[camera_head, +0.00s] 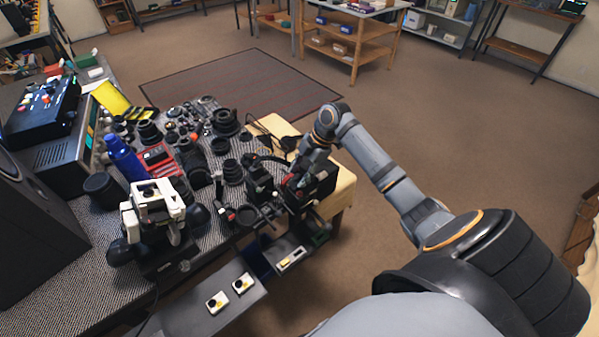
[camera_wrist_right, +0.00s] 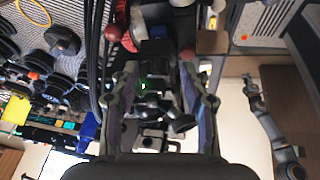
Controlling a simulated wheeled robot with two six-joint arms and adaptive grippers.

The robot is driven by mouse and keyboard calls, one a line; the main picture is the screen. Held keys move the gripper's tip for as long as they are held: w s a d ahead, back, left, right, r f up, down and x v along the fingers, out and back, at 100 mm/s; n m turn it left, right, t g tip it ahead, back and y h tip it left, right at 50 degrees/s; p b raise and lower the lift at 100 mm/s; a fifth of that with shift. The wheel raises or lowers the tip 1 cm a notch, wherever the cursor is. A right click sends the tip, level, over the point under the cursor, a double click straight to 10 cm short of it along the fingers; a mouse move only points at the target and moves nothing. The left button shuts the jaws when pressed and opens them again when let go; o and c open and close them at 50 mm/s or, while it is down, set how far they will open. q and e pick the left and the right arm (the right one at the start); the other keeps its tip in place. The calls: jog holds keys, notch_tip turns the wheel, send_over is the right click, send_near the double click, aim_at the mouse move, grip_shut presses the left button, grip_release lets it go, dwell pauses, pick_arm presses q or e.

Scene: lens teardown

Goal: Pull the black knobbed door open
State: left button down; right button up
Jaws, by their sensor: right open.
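My right gripper (camera_head: 292,182) reaches in from the right over the right end of the workbench. It is small and partly lost among dark equipment in the head view. In the right wrist view my right gripper (camera_wrist_right: 160,92) has its two fingers spread apart, with dark equipment and a small green light visible between them. A black boxy device (camera_head: 322,183) stands beside the gripper. I cannot clearly make out the black knobbed door or tell whether it is open or shut. My left gripper is not in view.
The bench is crowded with lenses, a blue bottle (camera_head: 122,157), a red case (camera_head: 157,156) and a white-and-black instrument (camera_head: 155,210). A grey panel (camera_head: 200,312) with small white boxes juts out in front. Open carpet (camera_head: 460,150) lies to the right.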

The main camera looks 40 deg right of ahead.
jog(key=shift+w+f, duration=0.2)
jog(key=shift+f, duration=0.1)
jog(key=c, duration=0.9)
jog(key=shift+c, duration=0.2)
jog(key=shift+a+r, duration=0.1)
